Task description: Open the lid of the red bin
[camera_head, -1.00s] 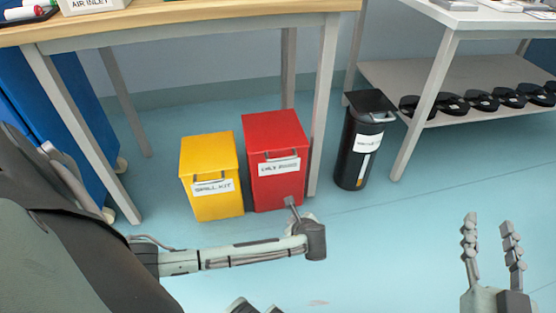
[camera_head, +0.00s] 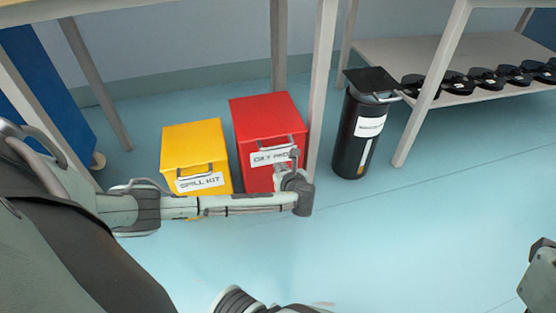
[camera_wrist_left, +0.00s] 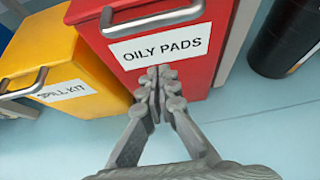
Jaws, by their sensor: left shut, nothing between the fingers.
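The red bin (camera_head: 262,118) stands on the floor under the table with its lid down. Its front carries a grey handle and a white label reading OILY PADS. In the left wrist view the red bin (camera_wrist_left: 205,68) fills the upper middle, with the handle (camera_wrist_left: 150,20) at the top and the label (camera_wrist_left: 160,46) below it. My left gripper (camera_head: 294,160) is in front of the bin, below the handle. In the left wrist view its fingertips (camera_wrist_left: 158,74) are together and empty at the label's lower edge; I cannot tell whether they touch the bin.
A yellow spill kit bin (camera_head: 196,147) stands close at the left. A table leg (camera_head: 322,90) rises just right of the red bin. A black bin (camera_head: 357,135) stands beyond it. A low shelf (camera_head: 450,55) holds several black items. The floor in front is clear.

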